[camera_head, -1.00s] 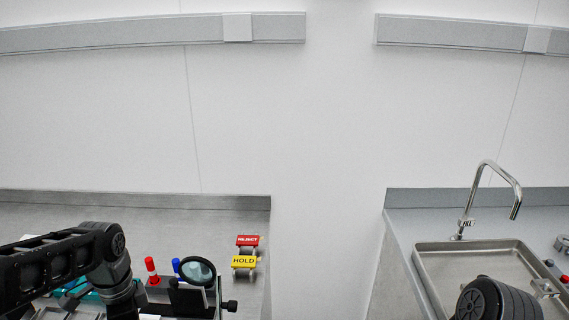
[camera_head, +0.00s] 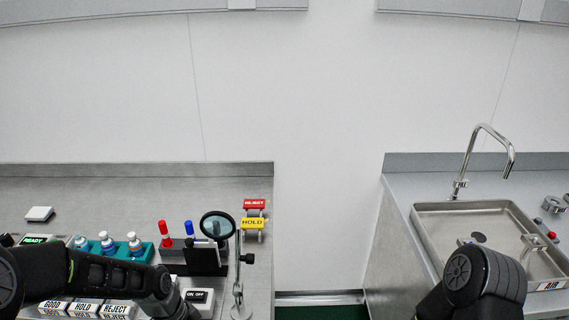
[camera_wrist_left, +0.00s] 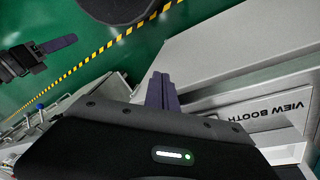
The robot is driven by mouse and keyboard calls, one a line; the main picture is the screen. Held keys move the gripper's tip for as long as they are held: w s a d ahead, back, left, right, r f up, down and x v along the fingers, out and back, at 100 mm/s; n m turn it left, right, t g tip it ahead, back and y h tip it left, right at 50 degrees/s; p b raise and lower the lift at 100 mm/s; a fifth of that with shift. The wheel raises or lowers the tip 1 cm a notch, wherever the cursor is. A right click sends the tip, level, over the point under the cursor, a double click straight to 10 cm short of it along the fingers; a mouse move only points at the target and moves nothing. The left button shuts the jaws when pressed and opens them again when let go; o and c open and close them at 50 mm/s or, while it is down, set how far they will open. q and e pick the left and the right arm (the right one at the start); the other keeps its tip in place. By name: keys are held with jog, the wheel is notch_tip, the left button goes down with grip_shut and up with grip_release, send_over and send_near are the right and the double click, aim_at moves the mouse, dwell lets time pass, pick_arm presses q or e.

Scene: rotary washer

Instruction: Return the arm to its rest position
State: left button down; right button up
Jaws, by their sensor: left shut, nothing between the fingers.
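My left gripper (camera_wrist_left: 161,92) shows in the left wrist view with its dark fingers together and nothing between them. In the head view my left arm (camera_head: 110,275) reaches in from the lower left across the front of the left bench, and its gripper is out of the picture. My right arm (camera_head: 480,280) is at the lower right in front of the sink, its gripper also out of that view. What looks like my right gripper (camera_wrist_left: 52,46) is at the left of the wrist view over the green floor; its jaw state is unclear.
The left bench (camera_head: 110,190) holds a teal rack (camera_head: 120,250) of vials, a magnifier (camera_head: 217,225), red and blue markers, and REJECT and HOLD signs (camera_head: 253,213). A sink (camera_head: 430,215) with a tap stands right. A VIEW BOOTH panel (camera_wrist_left: 270,115) is close to the left gripper.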

pick_arm(q)
jog(key=s+d+f+n+h, duration=0.1)
jog(key=s+d+f+n, duration=0.9)
jog(key=s+d+f, duration=0.3)
notch_tip(320, 180, down, 5)
jog(key=s, duration=0.3)
jog(key=shift+r+h, duration=0.2)
jog(key=shift+h, duration=0.1)
